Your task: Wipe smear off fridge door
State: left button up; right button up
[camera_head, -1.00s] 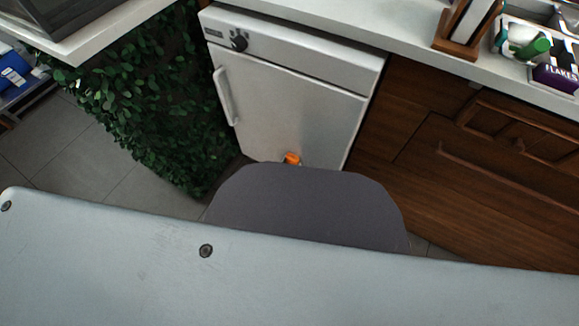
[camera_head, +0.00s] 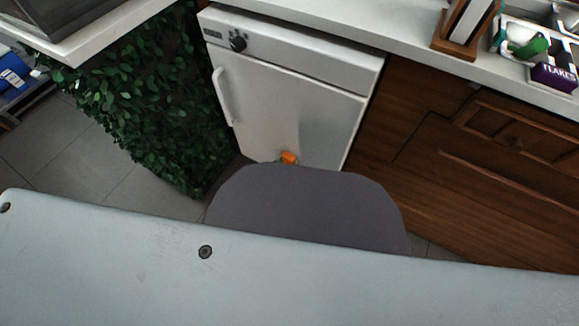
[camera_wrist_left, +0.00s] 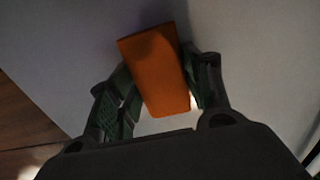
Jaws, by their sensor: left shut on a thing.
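The white fridge door (camera_head: 290,105) stands under the counter, with a vertical handle (camera_head: 223,97) on its left side. An orange block-like wiper (camera_head: 288,158) shows low on the door, just above the grey rounded shape that hides the door's bottom. In the left wrist view my left gripper (camera_wrist_left: 160,85) is shut on the orange wiper (camera_wrist_left: 155,65), which is tilted and lies close to the pale door surface (camera_wrist_left: 75,45); I cannot tell whether it touches. No smear can be made out. My right gripper is not in view.
A leafy green panel (camera_head: 140,95) stands left of the fridge. Brown wooden cabinets (camera_head: 480,175) stand to its right. The white counter (camera_head: 340,25) above holds a wooden holder (camera_head: 465,30) and a dark box (camera_head: 553,76). Tiled floor (camera_head: 90,150) shows at left.

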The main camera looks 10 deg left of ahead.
aim_at(278, 153)
pick_arm(q)
jog(key=shift+w+a+r, duration=0.15)
jog(key=shift+w+a, duration=0.2)
jog(key=shift+a, duration=0.25)
jog(key=shift+w+a+r, duration=0.15)
jog(key=shift+w+a, duration=0.15)
jog(key=shift+a, duration=0.25)
jog(key=shift+a, duration=0.1)
jog(key=shift+w+a+f, duration=0.1)
jog(key=shift+w+a, duration=0.1)
jog(key=shift+a, duration=0.6)
jog(key=shift+w+a+f, duration=0.1)
jog(key=shift+w+a, duration=0.05)
jog(key=shift+a, duration=0.6)
jog(key=shift+s, duration=0.1)
jog(key=shift+p+v, duration=0.5)
jog(key=shift+v, duration=0.8)
jog(key=shift+p+v, duration=0.6)
jog(key=shift+v, duration=1.1)
jog(key=shift+s, duration=0.1)
jog(key=shift+p+v, duration=0.45)
jog(key=shift+v, duration=0.95)
